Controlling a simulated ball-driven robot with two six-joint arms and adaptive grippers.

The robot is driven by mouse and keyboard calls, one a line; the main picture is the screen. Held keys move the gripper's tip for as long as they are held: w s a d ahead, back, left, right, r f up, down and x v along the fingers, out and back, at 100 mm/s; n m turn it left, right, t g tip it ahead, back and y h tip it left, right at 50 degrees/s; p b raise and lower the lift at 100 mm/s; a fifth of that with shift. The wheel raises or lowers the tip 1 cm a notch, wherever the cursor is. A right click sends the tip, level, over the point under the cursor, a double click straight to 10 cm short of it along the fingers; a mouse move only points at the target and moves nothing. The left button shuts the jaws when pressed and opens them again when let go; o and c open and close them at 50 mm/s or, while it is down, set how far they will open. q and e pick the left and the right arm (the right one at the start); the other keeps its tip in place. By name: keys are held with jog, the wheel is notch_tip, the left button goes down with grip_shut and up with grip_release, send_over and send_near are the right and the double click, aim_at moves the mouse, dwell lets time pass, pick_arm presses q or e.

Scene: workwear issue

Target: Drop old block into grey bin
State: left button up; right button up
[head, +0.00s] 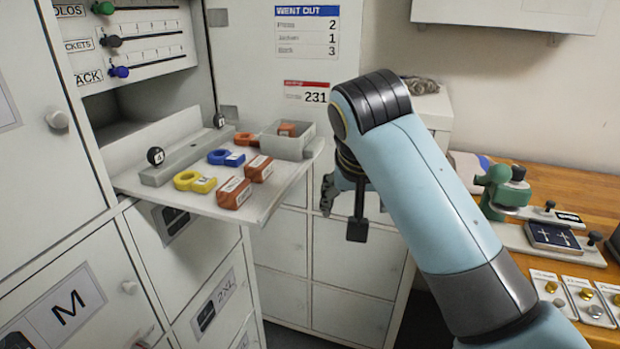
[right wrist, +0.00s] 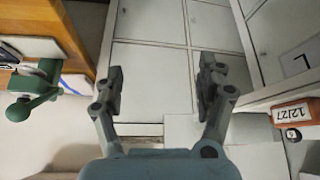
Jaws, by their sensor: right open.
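Two orange-red blocks with white labels lie on the pull-out shelf in the head view, a nearer one (head: 234,193) and one behind it (head: 259,169). The labels are too small to read there. The grey bin (head: 289,150) stands at the shelf's far right corner, with an orange-red block (head: 288,130) inside. In the right wrist view, a block (right wrist: 293,115) at the right edge has a label that looks like 12/27. My right gripper (head: 340,206) is open and empty, right of the shelf and apart from it; its spread fingers show in the wrist view (right wrist: 161,82). My left gripper is out of view.
Yellow (head: 194,181), blue (head: 226,157) and orange (head: 246,139) ring-ended tags lie on the shelf (head: 180,203) beside a grey rail (head: 185,160). A wooden bench (head: 560,185) with a green press (head: 500,190) is at right. White lockers stand below and behind.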

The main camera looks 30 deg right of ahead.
notch_tip(320, 180, down, 12)
jog(key=s+b, duration=0.2)
jog(key=b, duration=0.3)
jog(key=shift+s+r+n, duration=0.15)
jog(key=shift+s+n, duration=0.05)
jog(key=shift+n, duration=0.2)
jog(key=shift+d, duration=0.1)
jog(key=s+f+n+g+b, duration=0.1)
jog(key=s+f+b, duration=0.3)
jog(key=f, duration=0.7)
jog(key=s+f+n+g+y+b, duration=0.1)
jog(key=s+f+g, duration=0.1)
jog(key=s+f, duration=0.7)
jog(key=s+f+n+g+b, duration=0.1)
jog(key=s+f+b, duration=0.2)
jog(key=f, duration=1.1)
jog(key=s+f+n+y+b, duration=0.1)
jog(key=s+f+n, duration=0.1)
jog(key=s+f, duration=0.7)
jog(key=s+f+n+b, duration=0.1)
jog(key=s+f+n, duration=0.1)
jog(key=s+f, duration=0.8)
jog(key=shift+s+y, duration=0.4)
jog(key=shift+s, duration=2.15)
